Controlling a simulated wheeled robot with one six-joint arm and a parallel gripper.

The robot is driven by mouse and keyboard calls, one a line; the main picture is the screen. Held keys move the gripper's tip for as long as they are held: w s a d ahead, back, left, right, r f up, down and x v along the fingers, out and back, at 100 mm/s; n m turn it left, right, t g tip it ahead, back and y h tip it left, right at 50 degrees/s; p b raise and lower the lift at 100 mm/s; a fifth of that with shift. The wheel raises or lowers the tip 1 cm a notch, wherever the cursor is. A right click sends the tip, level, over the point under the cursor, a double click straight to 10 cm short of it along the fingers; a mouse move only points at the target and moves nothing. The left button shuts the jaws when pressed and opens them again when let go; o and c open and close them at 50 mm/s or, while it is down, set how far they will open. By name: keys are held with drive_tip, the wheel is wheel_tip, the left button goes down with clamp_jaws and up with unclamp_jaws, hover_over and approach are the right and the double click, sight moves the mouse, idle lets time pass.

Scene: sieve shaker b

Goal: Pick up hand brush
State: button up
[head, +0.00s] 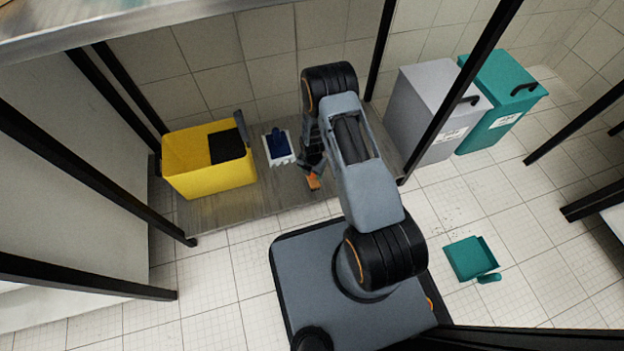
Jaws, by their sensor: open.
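A small blue object with a white, bristle-like edge, which looks like the hand brush (278,141), lies on the grey metal lower shelf (230,209), right of a yellow bin. My gripper (314,183) is open, with orange at its fingertips. It is over the same shelf, to the right of the brush and nearer the shelf's front edge, apart from it. Part of the gripper is hidden behind my arm. It appears empty.
The yellow bin (205,178) stands on the shelf close left of the brush. Black posts (381,45) frame the shelf. A grey bin (425,125) and a teal bin (498,105) stand at right. A teal dustpan (468,258) lies on the tiled floor.

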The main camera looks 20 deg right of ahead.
drive_tip(key=shift+f, duration=0.35)
drive_tip(key=shift+r, duration=0.1)
drive_tip(key=c, duration=1)
drive_tip(key=shift+o, duration=0.2)
